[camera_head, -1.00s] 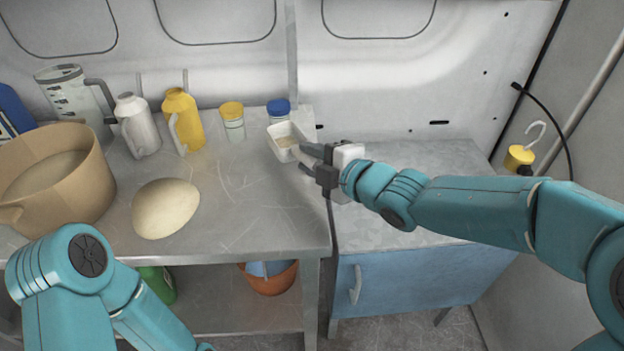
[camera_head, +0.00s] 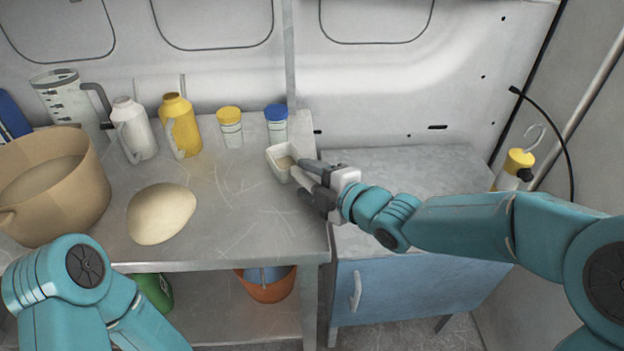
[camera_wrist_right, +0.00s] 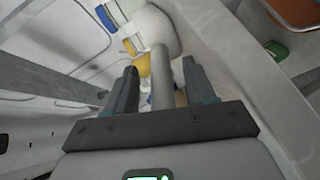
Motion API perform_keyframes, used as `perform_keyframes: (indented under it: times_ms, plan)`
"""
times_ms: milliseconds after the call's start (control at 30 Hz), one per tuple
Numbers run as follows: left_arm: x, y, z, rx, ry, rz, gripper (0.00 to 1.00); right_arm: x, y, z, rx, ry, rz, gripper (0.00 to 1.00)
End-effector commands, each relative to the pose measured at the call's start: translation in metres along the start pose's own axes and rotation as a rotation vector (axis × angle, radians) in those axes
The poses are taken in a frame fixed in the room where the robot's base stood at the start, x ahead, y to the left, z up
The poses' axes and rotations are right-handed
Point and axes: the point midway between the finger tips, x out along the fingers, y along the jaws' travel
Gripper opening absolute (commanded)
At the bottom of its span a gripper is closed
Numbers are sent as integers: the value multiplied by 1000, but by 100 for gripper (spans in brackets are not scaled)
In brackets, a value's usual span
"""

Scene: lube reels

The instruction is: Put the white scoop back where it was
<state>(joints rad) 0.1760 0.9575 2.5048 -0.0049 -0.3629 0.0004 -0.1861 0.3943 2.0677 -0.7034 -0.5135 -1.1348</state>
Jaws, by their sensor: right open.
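The white scoop (camera_head: 283,162) is a small white open tub with a handle, holding a little pale brown material. It appears to rest upright on the metal table near the right edge, in front of the blue-capped jar. My right gripper (camera_head: 301,173) is open at the handle side of the scoop. In the right wrist view the scoop's pale handle (camera_wrist_right: 161,78) lies between my two spread fingers, with gaps beside it. The scoop's body (camera_wrist_right: 156,30) shows beyond the fingertips. My left arm is at lower left; its gripper is out of view.
The blue-capped jar (camera_head: 276,124) and yellow-capped jar (camera_head: 230,130) stand behind. A yellow bottle (camera_head: 181,127), white bottle (camera_head: 134,132), brown pot (camera_head: 60,200) and dough-like mound (camera_head: 161,213) are left. The metal table (camera_head: 235,225) is clear in front. A blue cabinet (camera_head: 415,288) stands right.

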Motion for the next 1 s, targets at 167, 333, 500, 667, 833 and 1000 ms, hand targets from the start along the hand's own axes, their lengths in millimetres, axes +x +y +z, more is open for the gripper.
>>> perform_keyframes:
  times_ms: [167, 333, 500, 667, 833, 1000]
  plan:
    - [-3, 1, 0, 0, 1, 0, 67, -11, 3, 0, 0, -2, 1, 54]
    - [-3, 1, 0, 0, 0, 0, 67, -51, 4, 0, -1, -3, 3, 54]
    - [-5, 2, 0, 0, 0, 0, 67, -89, 4, 0, -1, -3, 3, 54]
    - [-8, 3, 0, 0, 0, 0, 67, -112, 3, 0, 0, -3, 1, 54]
    - [-9, 3, 0, 0, 0, 0, 67, -121, 2, 0, 1, -1, -1, 54]
    - [-9, 3, 0, 0, 0, 0, 67, -109, -28, 12, 160, -34, -60, 54]
